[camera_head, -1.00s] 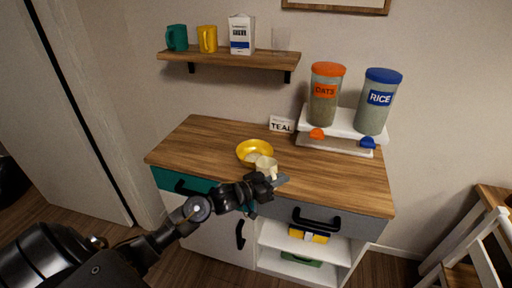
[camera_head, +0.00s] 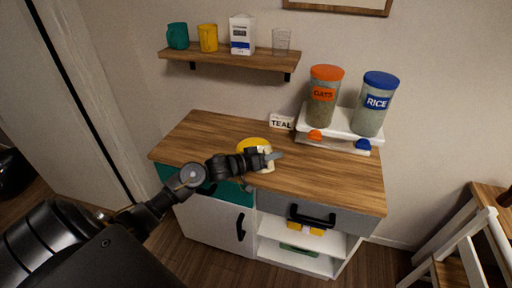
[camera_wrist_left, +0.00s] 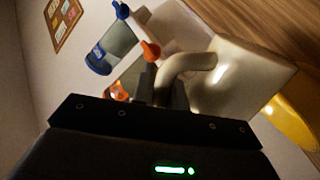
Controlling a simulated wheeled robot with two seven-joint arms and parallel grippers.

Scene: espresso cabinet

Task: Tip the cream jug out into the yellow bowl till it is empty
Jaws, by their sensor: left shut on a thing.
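The cream jug (camera_head: 268,165) is in my left gripper (camera_head: 264,160), at the yellow bowl (camera_head: 251,142) near the front of the wooden counter. In the left wrist view the jug (camera_wrist_left: 235,82) fills the upper right, with its curved handle at the shut jaws (camera_wrist_left: 165,95). The yellow bowl (camera_wrist_left: 290,125) shows beside the jug at the right edge. In the head view my gripper and the jug cover much of the bowl, so its inside is mostly hidden. I cannot see into the jug or judge its exact tilt. My right gripper is not in view.
A small TEAL sign (camera_head: 282,121) stands behind the bowl. The oats jar (camera_head: 322,98) and rice jar (camera_head: 373,105) stand on a white dispenser stand (camera_head: 337,133) at the back right. A wall shelf (camera_head: 228,60) holds mugs, a carton and a glass. The counter's right side is clear.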

